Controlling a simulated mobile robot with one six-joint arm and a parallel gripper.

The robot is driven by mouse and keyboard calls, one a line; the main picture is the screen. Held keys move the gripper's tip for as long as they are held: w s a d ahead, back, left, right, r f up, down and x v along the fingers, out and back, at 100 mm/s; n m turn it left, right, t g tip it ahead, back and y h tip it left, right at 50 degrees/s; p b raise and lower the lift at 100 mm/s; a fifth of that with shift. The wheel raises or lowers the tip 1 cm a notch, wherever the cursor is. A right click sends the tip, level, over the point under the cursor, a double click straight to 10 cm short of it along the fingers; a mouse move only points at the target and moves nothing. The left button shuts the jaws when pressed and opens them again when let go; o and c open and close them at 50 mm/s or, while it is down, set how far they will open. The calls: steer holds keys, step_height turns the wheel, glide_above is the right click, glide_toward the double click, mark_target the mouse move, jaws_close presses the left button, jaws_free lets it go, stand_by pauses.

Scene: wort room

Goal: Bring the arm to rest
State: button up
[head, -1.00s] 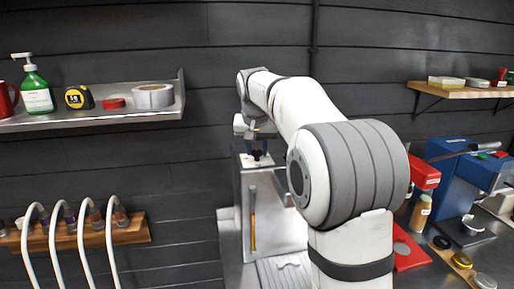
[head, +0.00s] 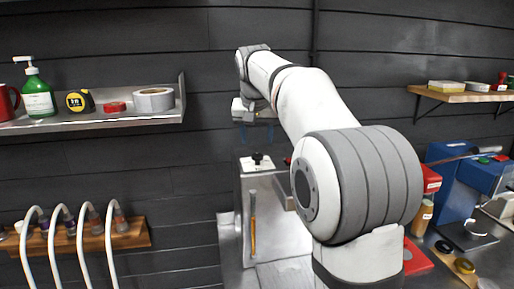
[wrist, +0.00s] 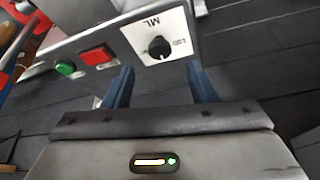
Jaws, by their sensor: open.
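My gripper (head: 257,137) hangs above the steel machine (head: 283,228), pointing down, with its two blue fingers apart. In the wrist view my gripper (wrist: 160,84) is open and nothing is between its fingers. The black knob (head: 257,158) on its white plate is on the machine's top, below the fingertips and apart from them. The knob also shows in the wrist view (wrist: 159,47), beyond the fingers. My arm is raised and bent, and it hides part of the machine.
A red button (wrist: 97,55) and a green button (wrist: 65,68) sit beside the knob plate. A steel shelf (head: 130,118) with bottle, tape measure and tape rolls is at left. A wooden shelf (head: 460,93) and blue machine (head: 455,185) are at right.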

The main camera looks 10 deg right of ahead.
steer(key=shift+v, duration=0.85)
steer(key=s+f+n, duration=0.1)
steer(key=s+f, duration=0.6)
steer(key=s, duration=0.4)
steer(key=s+f+n, duration=0.1)
steer(key=s+f, duration=0.6)
steer(key=s, duration=0.3)
steer(key=s+f+n+g+y, duration=0.1)
steer(key=s+f, duration=0.6)
steer(key=s, duration=0.4)
steer(key=shift+s+d+f, duration=0.4)
